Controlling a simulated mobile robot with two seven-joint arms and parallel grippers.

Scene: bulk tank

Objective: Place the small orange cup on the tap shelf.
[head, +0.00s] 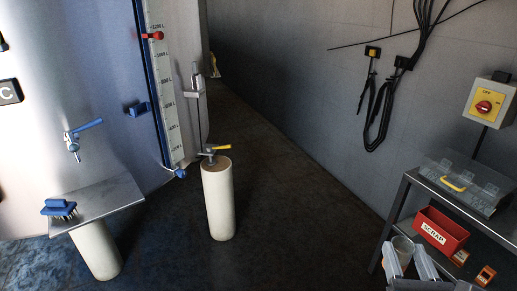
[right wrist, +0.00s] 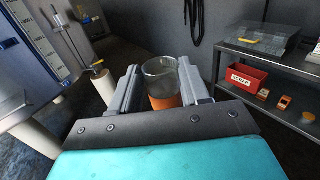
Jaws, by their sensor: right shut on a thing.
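The small orange cup (right wrist: 164,98) is clear at the top and orange below. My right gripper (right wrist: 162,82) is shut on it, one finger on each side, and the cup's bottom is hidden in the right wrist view. In the head view, the right gripper (head: 411,262) is at the lower right, with the cup's pale rim (head: 403,246) between its fingers. The tap shelf (head: 112,195) is a metal plate at the left, under the blue-handled tap (head: 76,138), far from the gripper. My left gripper is not in view.
A blue brush (head: 59,208) lies on the tap shelf's left end; its right part is bare. A white post (head: 220,200) with a yellow-handled valve stands between shelf and gripper. A rack at right holds a red scrap bin (head: 440,231) and small orange items (head: 486,275).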

